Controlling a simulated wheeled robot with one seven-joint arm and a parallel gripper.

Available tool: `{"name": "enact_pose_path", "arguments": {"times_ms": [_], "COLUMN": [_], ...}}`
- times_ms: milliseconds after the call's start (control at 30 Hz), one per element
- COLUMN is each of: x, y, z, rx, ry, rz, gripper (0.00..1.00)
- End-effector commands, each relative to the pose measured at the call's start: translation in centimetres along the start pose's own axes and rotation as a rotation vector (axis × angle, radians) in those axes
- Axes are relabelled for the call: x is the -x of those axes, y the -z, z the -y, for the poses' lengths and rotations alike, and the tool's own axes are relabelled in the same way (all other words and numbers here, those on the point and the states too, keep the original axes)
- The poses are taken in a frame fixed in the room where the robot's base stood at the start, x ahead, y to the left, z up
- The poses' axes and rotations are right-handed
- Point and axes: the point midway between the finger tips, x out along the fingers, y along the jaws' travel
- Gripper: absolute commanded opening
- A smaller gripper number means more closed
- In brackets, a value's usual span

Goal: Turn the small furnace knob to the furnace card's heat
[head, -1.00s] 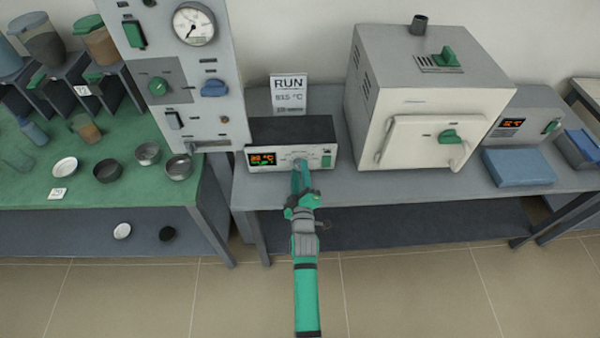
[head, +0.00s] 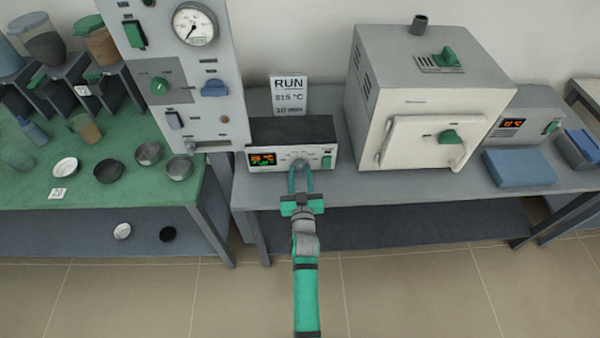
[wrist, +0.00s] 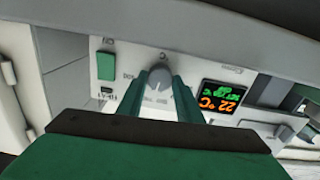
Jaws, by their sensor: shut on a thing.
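The small furnace controller (head: 290,132) is a box with a dark top and pale front, on the grey bench. Its round grey knob (wrist: 159,78) sits between my two green fingers in the wrist view. My gripper (head: 301,172) is shut on the knob, reaching it from the front. The display (wrist: 222,103) shows 22 °C in orange and a green line too small to read surely. The furnace card (head: 289,94) stands behind the controller and reads RUN, 815 °C, 10 min. The knob's scale is partly hidden by the fingers.
A green rocker switch (wrist: 106,66) is beside the knob on the panel. The white furnace (head: 430,100) stands to the right, with another display unit (head: 525,125) beyond. A tall grey gauge panel (head: 185,75) is close on the left. The floor in front is clear.

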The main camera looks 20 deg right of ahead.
Motion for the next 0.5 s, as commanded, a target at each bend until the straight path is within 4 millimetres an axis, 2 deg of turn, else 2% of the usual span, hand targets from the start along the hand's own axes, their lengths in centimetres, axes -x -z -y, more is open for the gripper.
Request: {"name": "enact_pose_path", "arguments": {"times_ms": [500], "x": [-0.08], "y": [-0.08], "z": [-0.14], "rx": [-0.449], "ry": [-0.002], "rz": [0.002], "gripper": [0.1]}}
